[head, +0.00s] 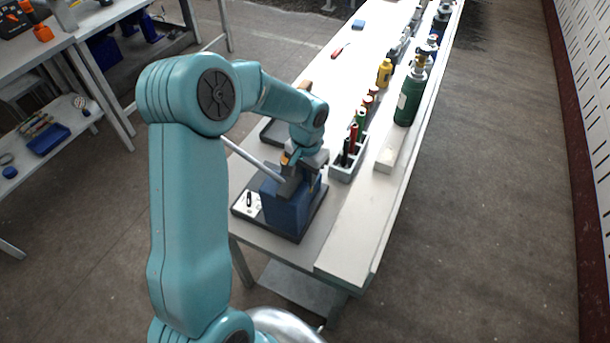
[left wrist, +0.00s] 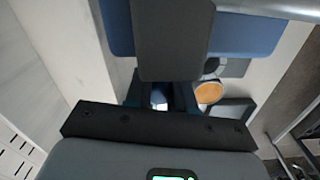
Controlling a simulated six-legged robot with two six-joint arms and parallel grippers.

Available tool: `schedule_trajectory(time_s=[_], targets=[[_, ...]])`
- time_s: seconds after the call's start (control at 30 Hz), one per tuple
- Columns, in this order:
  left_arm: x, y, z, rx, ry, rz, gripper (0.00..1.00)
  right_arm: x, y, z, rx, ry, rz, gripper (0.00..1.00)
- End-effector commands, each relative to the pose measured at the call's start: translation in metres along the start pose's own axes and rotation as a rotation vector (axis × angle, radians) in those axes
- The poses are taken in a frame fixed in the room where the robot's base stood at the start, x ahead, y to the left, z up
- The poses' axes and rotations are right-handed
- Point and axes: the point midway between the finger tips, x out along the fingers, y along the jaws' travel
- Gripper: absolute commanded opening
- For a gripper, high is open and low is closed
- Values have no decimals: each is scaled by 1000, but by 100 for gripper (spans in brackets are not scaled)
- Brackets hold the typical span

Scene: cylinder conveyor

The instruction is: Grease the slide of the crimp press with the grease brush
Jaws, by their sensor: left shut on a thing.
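The crimp press (head: 287,212) is a blue block on a black base at the near end of the bench. A long grey lever (head: 252,160) slants up to the left from its grey head. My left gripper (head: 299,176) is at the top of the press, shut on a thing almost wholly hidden. In the left wrist view, a pale bit shows between the fingers (left wrist: 160,98), close to the press's dark head (left wrist: 172,40). An orange disc (left wrist: 208,92) shows beside them. I cannot make out the grease brush or its bristles. My right gripper is not in view.
A grey holder (head: 346,170) with several coloured tubes stands right of the press, near a white block (head: 389,153). A green bottle (head: 411,97) and a yellow bottle (head: 384,72) stand farther back. A dark tray (head: 272,131) lies behind my arm. The bench's front right corner is clear.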

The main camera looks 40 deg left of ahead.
Motion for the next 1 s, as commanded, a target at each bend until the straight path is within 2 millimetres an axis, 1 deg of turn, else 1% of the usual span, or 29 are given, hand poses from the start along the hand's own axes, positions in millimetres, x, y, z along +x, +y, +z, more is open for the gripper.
schedule_trajectory(time_s=[0.33,0.57,0.8,1.0], targets=[[1,-3,-15,0,1,0,0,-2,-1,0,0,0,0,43],[2,-4,-20,0,1,0,0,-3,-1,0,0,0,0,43],[3,-6,-31,0,2,0,0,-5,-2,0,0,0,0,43],[4,-7,-36,0,0,0,0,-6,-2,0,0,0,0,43]])
